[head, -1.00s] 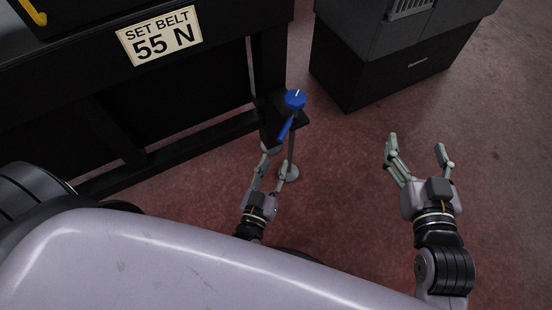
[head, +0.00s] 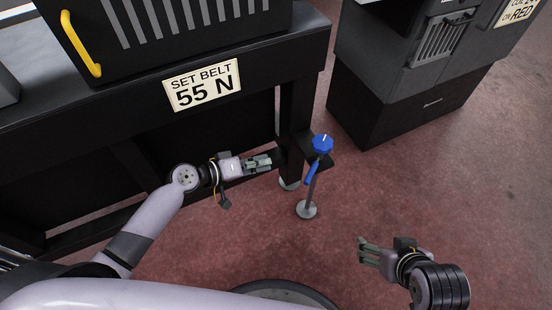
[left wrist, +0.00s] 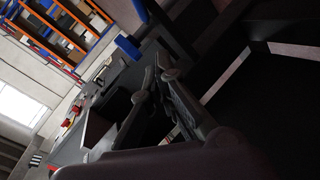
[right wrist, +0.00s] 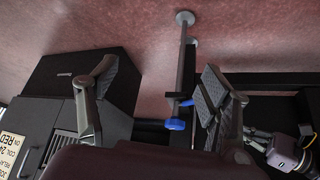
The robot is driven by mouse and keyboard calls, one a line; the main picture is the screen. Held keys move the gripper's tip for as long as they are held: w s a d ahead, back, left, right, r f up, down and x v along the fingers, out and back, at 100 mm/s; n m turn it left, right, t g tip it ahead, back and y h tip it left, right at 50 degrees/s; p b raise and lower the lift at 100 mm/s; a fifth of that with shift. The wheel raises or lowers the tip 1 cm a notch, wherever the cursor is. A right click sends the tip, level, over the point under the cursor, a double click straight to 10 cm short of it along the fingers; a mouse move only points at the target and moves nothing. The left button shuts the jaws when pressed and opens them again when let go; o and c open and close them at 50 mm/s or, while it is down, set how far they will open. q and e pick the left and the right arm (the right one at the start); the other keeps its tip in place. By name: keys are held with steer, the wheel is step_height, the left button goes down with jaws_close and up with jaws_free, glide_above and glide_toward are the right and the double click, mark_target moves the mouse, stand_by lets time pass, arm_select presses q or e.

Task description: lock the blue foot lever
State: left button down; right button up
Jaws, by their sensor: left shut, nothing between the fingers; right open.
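The blue foot lever (head: 311,173) slants down and left, just below a blue knob (head: 322,143) at the table's corner leg. A thin rod runs down to a round grey foot (head: 306,209) on the floor. In the right wrist view the lever (right wrist: 187,103) and knob (right wrist: 176,124) show between the finger sides, farther off. My left gripper (head: 268,160) is shut and empty, left of the lever and apart from it. Blue parts (left wrist: 128,46) show beyond its fingers in the left wrist view. My right gripper (head: 368,250) is open and empty, below and right of the lever.
The black table frame (head: 110,205) with its "SET BELT 55 N" sign (head: 203,84) is behind my left arm. A dark cabinet (head: 410,105) stands at the back right. The red floor (head: 480,190) is clear on the right.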

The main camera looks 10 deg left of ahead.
arm_select(q)
step_height(320, 180, up, 2)
steer(key=g, duration=0.1)
steer(key=h+b, duration=0.1)
steer(key=b, duration=0.1)
glide_toward(314, 164)
steer(key=w+d, duration=0.2)
steer(key=w, duration=0.1)
steer(key=shift+s+d+f, duration=0.4)
steer(key=shift+d+f, duration=0.25)
steer(key=shift+f, duration=0.1)
arm_select(e)
steer(key=w+a+r+t+y, duration=0.1)
steer(key=w+a+r+t, duration=0.3)
steer(key=w, duration=0.4)
steer(key=shift+w+r+t+y, duration=0.3)
steer(key=shift+w+r+t, duration=0.05)
steer(key=shift+r+t, duration=0.4)
steer(key=shift+s+f, duration=0.1)
